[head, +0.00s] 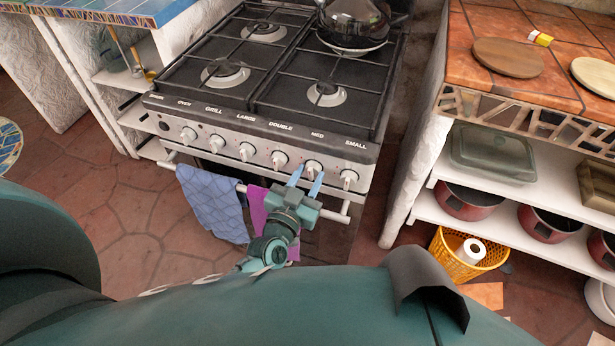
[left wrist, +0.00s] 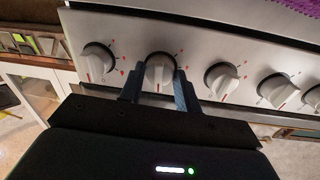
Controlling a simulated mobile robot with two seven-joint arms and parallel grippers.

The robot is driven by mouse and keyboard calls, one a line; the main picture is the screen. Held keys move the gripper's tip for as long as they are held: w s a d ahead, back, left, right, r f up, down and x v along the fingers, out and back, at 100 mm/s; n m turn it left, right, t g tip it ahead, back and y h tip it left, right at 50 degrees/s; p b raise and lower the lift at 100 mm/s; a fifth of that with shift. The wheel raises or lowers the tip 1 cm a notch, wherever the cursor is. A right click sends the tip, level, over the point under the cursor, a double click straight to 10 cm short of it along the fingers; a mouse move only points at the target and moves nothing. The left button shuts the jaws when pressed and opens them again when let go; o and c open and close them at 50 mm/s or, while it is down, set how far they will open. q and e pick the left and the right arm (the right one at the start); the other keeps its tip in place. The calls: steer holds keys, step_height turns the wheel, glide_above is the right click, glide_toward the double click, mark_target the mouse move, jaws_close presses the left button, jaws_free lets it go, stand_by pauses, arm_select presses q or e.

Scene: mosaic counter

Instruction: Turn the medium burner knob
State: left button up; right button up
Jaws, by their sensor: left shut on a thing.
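The medium burner knob (head: 313,167) is a white knob on the stove's front panel, under the label MED. My left gripper (head: 307,181) has its two blue fingertips on either side of this knob, shut on it. In the left wrist view the knob (left wrist: 160,72) sits between the fingers (left wrist: 160,88), with a red mark on its lower part. The SMALL knob (head: 348,178) is to its right and the DOUBLE knob (head: 280,160) to its left. My right gripper is not in view.
The oven rail (head: 250,190) runs below the knobs, with a blue towel (head: 212,203) and a magenta cloth (head: 258,208) on it. A tiled counter (head: 470,60) with shelves is at the right.

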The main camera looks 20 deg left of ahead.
arm_select(q)
steer(key=n, duration=0.5)
steer(key=n+b, duration=0.1)
steer(key=n, duration=0.5)
steer(key=shift+d+t, duration=0.1)
steer(key=shift+t, duration=0.3)
steer(key=o, duration=1)
steer(key=shift+c, duration=0.2)
steer(key=shift+s+f+y, duration=0.1)
steer(key=shift+y, duration=0.2)
